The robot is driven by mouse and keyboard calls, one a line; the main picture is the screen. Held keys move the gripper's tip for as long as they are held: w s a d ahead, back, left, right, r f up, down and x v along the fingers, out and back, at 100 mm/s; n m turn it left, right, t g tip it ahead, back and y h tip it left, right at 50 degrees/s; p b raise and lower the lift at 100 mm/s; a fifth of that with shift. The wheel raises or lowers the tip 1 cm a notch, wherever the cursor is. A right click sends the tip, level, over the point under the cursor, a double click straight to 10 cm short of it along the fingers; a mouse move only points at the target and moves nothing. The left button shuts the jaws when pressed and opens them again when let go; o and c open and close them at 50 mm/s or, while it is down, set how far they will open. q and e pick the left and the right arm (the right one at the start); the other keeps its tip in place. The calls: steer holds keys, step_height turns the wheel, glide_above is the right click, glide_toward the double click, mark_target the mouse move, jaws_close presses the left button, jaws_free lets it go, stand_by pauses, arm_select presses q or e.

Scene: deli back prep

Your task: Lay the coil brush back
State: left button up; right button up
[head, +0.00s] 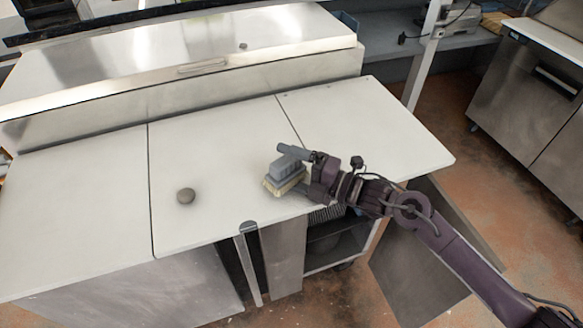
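The coil brush (289,169) has a ridged blue-grey block and a cream bristle side (281,188) facing down. It is at the front part of the white counter (215,135), right of the middle, looking slightly tilted. Whether it touches the counter is unclear. My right gripper (313,174) is at the brush's right end, with its dark fingers apart, one above and one below the block in the picture. A blue-grey bar lies along the upper finger; I cannot tell whether it is finger or brush. Finger contact is not clear. My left gripper is out of view.
The counter's right part (365,130) is bare. A steel cabinet (535,90) stands at the far right.

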stand_by(0.5)
steer(key=shift+w+d, duration=0.15)
steer(key=shift+w, duration=0.1)
steer(key=shift+s+a, duration=0.2)
steer(key=shift+s, duration=0.2)
stand_by(0.5)
steer(key=shift+s+a, duration=0.1)
steer(key=shift+s, duration=0.1)
steer(key=shift+w+b, duration=0.35)
steer(key=shift+b, duration=0.1)
stand_by(0.5)
steer(key=shift+r, duration=0.1)
